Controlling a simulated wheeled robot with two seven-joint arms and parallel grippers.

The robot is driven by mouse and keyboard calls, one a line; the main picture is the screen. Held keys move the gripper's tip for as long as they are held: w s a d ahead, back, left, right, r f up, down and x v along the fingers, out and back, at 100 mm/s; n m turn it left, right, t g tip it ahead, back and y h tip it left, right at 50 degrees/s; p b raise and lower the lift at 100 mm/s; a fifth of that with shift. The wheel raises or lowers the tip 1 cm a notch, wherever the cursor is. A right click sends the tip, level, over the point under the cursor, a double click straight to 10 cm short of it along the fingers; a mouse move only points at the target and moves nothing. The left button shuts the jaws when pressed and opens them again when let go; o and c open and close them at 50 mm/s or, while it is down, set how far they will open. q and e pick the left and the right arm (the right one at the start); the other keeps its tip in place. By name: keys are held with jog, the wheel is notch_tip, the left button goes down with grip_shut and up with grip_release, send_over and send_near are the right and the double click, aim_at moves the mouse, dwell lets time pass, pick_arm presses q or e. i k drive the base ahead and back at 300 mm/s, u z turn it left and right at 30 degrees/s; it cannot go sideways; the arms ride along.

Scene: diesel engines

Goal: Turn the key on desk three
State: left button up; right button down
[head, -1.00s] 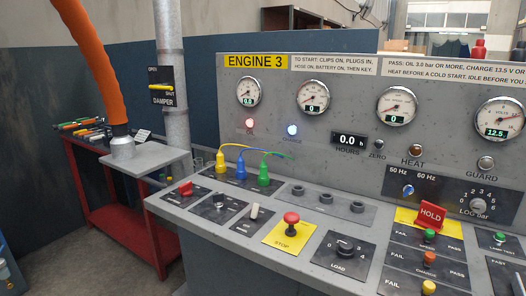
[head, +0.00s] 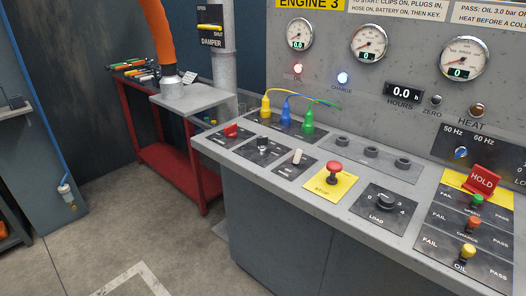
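The desk under the ENGINE 3 panel (head: 310,4) fills the right half of the head view. Along its near-left edge sit a red switch (head: 231,130), a small silver key-like control (head: 263,147) on a dark plate, and a white lever (head: 297,157). The small labels there are too blurred to read, so I cannot be sure which is the key. Yellow, blue and green plugs (head: 307,121) stand in sockets behind them with their cables attached. Neither of my grippers is in view.
A red STOP button (head: 334,167), a LOAD knob (head: 386,200) and a red HOLD flag (head: 484,180) are further right. A red bench (head: 170,158) with tools and an orange hose (head: 157,35) stand behind left. Floor (head: 150,230) left of the desk is clear.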

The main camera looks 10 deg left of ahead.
aim_at(261, 141)
jog(key=u, duration=0.6)
jog(key=i, duration=1.1)
jog(key=z, duration=0.45)
